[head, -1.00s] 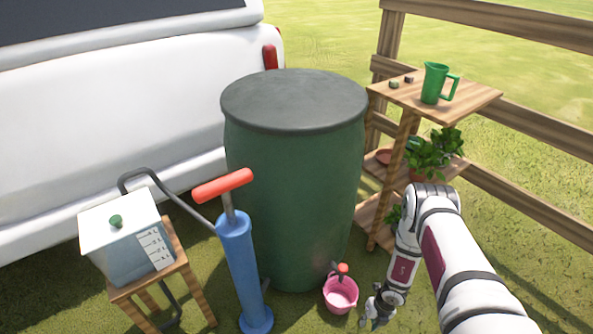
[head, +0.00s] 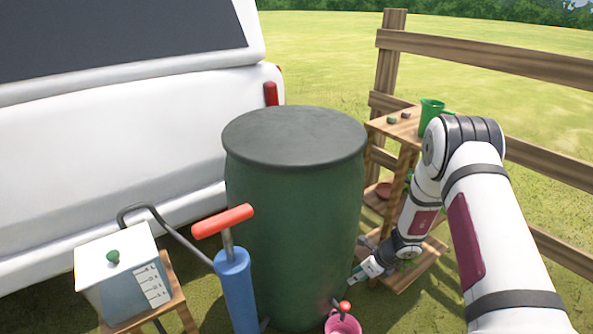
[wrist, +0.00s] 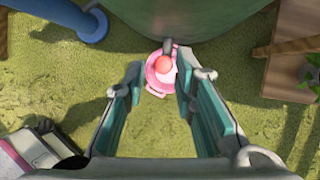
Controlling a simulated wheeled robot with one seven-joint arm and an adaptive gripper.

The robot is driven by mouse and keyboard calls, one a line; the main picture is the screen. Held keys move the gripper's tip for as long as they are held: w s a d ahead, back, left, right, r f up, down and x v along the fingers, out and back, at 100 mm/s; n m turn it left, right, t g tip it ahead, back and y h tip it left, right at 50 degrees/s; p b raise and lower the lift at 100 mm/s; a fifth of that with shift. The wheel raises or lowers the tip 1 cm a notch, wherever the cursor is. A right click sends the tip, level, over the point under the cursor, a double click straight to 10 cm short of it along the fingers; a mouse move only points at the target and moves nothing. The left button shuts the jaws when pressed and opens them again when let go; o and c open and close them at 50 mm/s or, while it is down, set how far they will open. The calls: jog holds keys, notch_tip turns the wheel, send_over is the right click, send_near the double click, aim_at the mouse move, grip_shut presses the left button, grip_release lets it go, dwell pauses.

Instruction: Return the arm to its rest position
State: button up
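My arm reaches in from the right in the head view, bent at the elbow, with my gripper (head: 362,272) low in front of the green barrel's right side. In the wrist view my gripper (wrist: 160,85) has its two fingers wide apart with nothing between them. Beyond the fingertips a pink bucket (wrist: 152,74) stands on the grass under the barrel's red-knobbed tap (wrist: 165,63). In the head view the bucket (head: 343,322) is cut by the bottom edge.
The green barrel (head: 293,215) stands mid-view before a white vehicle (head: 120,130). A blue pump (head: 236,285) and a white-lidded box (head: 115,260) on a stool are left. A wooden shelf (head: 392,128) with a green jug (head: 430,112) and a fence (head: 480,58) are right, near my arm.

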jog(key=s+a+r+n+y, duration=0.15)
jog(key=r+n, duration=0.25)
jog(key=r, duration=0.6)
jog(key=s+a+r+n, duration=0.2)
jog(key=a+r+n, duration=0.1)
jog(key=r, duration=0.6)
jog(key=s+a+r+n+y, duration=0.1)
jog(key=a+r+n, duration=0.25)
jog(key=r, duration=0.65)
jog(key=s+r+n+g+h, duration=0.1)
jog(key=s+r+n+g, duration=0.1)
jog(key=s+r+n, duration=0.7)
jog(key=s+d+r+n+h, duration=0.2)
jog(key=s+d+n, duration=0.1)
jog(key=s, duration=0.7)
jog(key=s+d+r+n+h, duration=0.2)
jog(key=s+r, duration=0.1)
jog(key=s, duration=0.8)
jog(key=s+d+r+n+h, duration=0.2)
jog(key=s+d+n, duration=0.1)
jog(key=s, duration=0.7)
notch_tip(320, 180, up, 27)
jog(key=t+p, duration=0.3)
jog(key=p, duration=2.2)
jog(key=shift+w, duration=0.25)
